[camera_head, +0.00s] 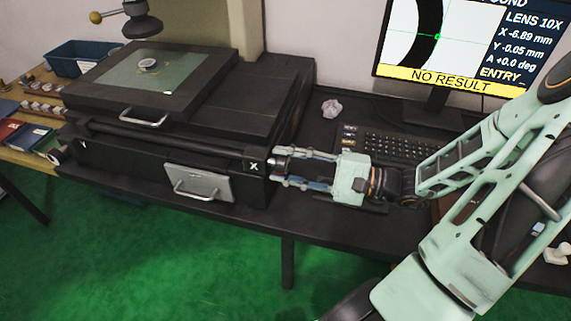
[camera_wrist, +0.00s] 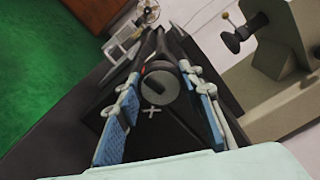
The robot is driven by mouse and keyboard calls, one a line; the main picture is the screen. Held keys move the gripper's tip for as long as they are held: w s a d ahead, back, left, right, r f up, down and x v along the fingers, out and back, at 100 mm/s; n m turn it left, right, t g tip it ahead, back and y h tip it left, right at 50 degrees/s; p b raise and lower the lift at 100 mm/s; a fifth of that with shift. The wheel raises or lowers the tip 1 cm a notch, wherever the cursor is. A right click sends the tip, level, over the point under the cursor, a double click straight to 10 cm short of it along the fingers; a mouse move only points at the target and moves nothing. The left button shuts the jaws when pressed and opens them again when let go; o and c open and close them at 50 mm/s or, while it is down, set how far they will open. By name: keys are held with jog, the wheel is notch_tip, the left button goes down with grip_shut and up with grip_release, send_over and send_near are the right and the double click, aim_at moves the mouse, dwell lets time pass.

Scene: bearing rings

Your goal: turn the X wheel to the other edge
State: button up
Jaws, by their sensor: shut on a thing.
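The X wheel (camera_wrist: 157,86) is a dark round knob with a slot-like mark on its face, on the right side of the black measuring machine, by a white X label (camera_head: 254,166). My gripper (camera_head: 278,166) reaches it from the right and is shut on it, one finger on each side. In the wrist view my blue-padded fingers (camera_wrist: 160,95) flank the wheel, with the X mark just below it. A small ring (camera_head: 148,65) lies on the glass stage (camera_head: 135,72). The monitor (camera_head: 470,45) reads X -6.89 mm, Y -0.05 mm, NO RESULT, with a dark arc beside a green cross.
A keyboard (camera_head: 405,148) and a crumpled paper ball (camera_head: 332,108) lie on the dark table behind my gripper. A lens head (camera_head: 142,22) hangs over the stage. A blue bin (camera_head: 82,58) and small parts stand at the left. A drawer handle (camera_head: 195,192) sticks out in front.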

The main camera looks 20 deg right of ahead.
jog(key=shift+n, duration=0.3)
jog(key=o, duration=1.2)
jog(key=shift+c, duration=0.2)
jog(key=v, duration=1.2)
